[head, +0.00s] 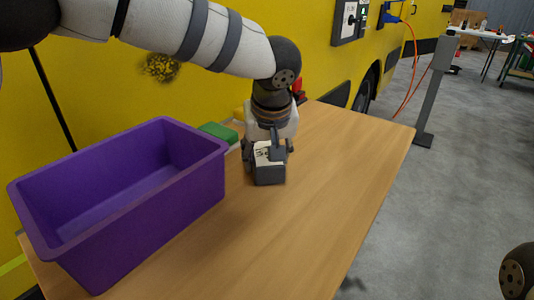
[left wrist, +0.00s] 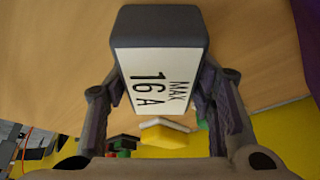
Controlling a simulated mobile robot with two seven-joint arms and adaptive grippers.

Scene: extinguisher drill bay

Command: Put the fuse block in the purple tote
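The fuse block (head: 269,174) is a dark grey block with a white label. In the left wrist view the fuse block (left wrist: 160,25) shows the text "MAX 16 A" on its label. My left gripper (head: 268,150) points down over the table, with its fingers (left wrist: 162,105) against both sides of the block. It looks shut on the block; whether the block touches the table is hard to tell. The purple tote (head: 170,208) stands to the left of the gripper, open at the top, and its visible inside looks empty.
The wooden table (head: 330,185) is clear to the right and in front of the block. A green object (head: 218,132) lies behind the tote, close to my left gripper. A yellow vehicle (head: 330,75) stands along the table's back edge. A grey post (head: 436,95) stands on the floor beyond.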

